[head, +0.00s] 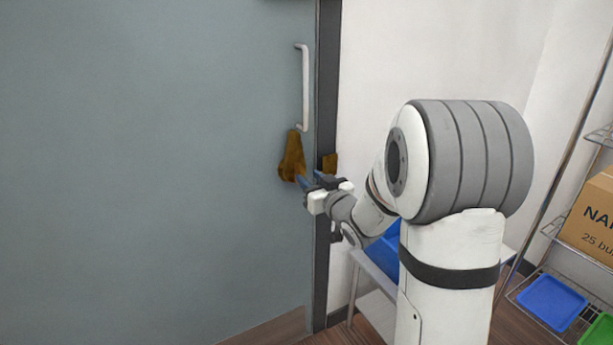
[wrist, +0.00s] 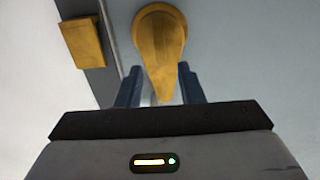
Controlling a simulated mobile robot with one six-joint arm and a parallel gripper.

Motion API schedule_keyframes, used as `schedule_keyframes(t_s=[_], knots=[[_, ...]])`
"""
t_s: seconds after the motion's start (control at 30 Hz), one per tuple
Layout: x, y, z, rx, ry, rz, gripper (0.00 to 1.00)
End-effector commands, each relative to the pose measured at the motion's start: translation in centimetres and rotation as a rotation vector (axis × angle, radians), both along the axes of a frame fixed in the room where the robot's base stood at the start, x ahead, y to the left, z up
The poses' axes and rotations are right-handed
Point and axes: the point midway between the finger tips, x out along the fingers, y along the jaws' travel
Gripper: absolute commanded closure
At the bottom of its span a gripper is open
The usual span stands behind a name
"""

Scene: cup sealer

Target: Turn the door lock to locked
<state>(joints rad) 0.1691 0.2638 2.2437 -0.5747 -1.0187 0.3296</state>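The door lock is a brass teardrop-shaped turn piece (head: 292,158) on the grey-blue door (head: 150,170), below the white handle. In the wrist view the lock (wrist: 160,45) has its round end at the top and its narrow tip between my fingers. My gripper (head: 312,180) is at the lower right of the lock in the head view. In the wrist view my gripper (wrist: 160,88) is open, one dark blue finger on each side of the tip, with gaps visible. A brass strike block (wrist: 83,42) sits on the frame beside the door; it also shows in the head view (head: 330,163).
A white vertical door handle (head: 304,88) is above the lock. The dark door frame (head: 328,100) runs along the door's edge. A small table with a blue bin (head: 384,250) stands behind my arm. A wire shelf with a cardboard box (head: 592,215) is at the right.

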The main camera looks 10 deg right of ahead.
Motion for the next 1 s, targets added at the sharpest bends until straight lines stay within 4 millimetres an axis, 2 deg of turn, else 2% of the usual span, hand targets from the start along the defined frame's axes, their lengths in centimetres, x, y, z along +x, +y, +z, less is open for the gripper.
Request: schedule_keyframes(t_s=[0.1,0.3,0.67,1.0], knots=[[2.0,0.7,-0.1,-0.001,0.0,0.002,0.65],[4.1,1.4,0.0,-0.001,0.001,0.0,0.65],[4.7,1.6,0.0,-0.001,0.001,0.0,0.66],[4.6,1.6,0.0,-0.001,0.001,0.0,0.94]])
